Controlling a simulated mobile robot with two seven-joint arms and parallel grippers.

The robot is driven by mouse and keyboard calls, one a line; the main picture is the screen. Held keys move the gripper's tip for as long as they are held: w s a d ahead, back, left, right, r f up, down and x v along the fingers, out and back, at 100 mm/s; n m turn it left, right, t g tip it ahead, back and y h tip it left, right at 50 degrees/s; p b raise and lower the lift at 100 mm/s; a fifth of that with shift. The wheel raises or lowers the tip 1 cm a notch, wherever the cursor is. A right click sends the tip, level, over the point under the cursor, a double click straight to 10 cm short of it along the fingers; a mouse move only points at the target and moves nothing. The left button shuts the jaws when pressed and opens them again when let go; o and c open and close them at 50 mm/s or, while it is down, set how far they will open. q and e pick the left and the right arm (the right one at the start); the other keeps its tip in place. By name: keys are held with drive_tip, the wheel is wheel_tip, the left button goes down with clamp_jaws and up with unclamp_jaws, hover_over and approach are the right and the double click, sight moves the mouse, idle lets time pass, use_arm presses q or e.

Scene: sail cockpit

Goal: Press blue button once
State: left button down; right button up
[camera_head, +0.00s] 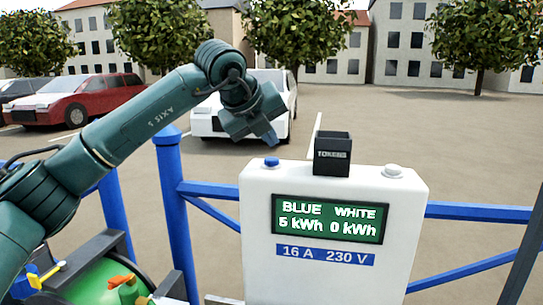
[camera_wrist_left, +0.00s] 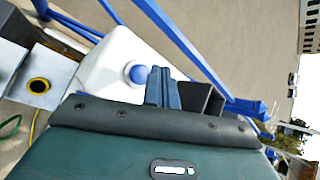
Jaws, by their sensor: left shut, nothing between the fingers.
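A white box stands in front of me with a blue button (camera_head: 271,162) on the left of its top and a white button (camera_head: 393,171) on the right. Its green display (camera_head: 330,219) reads BLUE 5 kWh, WHITE 0 kWh. My left gripper (camera_head: 271,139) points down just above the blue button, with a small gap in the head view. It is shut and empty. In the left wrist view the closed fingers (camera_wrist_left: 162,86) are beside the blue button (camera_wrist_left: 138,75). My right gripper is not in view.
A dark open box marked TOKENS (camera_head: 332,155) stands on top of the white box between the buttons. Blue railings (camera_head: 470,212) run behind on both sides. A green reel (camera_head: 105,283) with small coloured parts is at lower left.

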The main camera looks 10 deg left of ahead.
sight(269, 161)
use_arm(q)
wheel_tip(269, 161, up, 4)
drive_tip(key=shift+r+p, duration=0.1)
drive_tip(key=shift+p, duration=1)
